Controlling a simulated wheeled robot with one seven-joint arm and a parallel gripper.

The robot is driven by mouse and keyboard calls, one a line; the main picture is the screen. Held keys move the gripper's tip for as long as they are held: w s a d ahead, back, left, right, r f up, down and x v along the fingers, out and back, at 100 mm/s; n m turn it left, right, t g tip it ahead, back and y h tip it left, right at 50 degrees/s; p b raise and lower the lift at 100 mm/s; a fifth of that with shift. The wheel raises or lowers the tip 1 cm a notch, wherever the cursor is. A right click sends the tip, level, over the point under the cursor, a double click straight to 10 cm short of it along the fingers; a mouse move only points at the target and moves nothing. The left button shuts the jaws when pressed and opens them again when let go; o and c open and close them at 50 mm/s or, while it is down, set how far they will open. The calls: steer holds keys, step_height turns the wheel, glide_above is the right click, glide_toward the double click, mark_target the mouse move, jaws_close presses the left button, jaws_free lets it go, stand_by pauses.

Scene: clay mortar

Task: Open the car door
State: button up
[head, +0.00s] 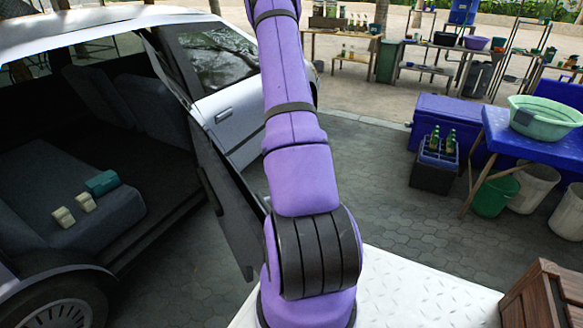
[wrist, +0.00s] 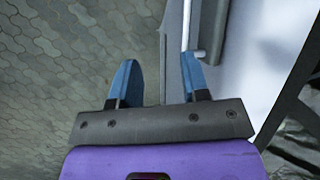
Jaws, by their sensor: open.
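The white car (head: 100,22) stands at the left in the head view. Its rear door (head: 228,205) is swung well out from the body, with its dark inner side showing and the seats exposed. The closed front door has a handle (head: 223,117). In the wrist view my gripper (wrist: 158,68) is open, with two blue fingers apart. A pale panel (wrist: 235,85) lies under and right of the right finger, and a thin light bar (wrist: 186,25) runs by that fingertip. I cannot tell whether they touch. My gripper is outside the head view.
Small blocks (head: 75,207) and a teal box (head: 102,183) lie on the rear seat. At the right are a blue table (head: 535,140) with a green basin (head: 545,117), a bottle crate (head: 436,162) and buckets. A wooden crate (head: 545,295) is nearby. Paved ground (head: 400,215) is clear between.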

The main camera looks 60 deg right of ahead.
stand_by(0.4)
steer(key=v, duration=1.1)
steer(key=shift+f, duration=0.1)
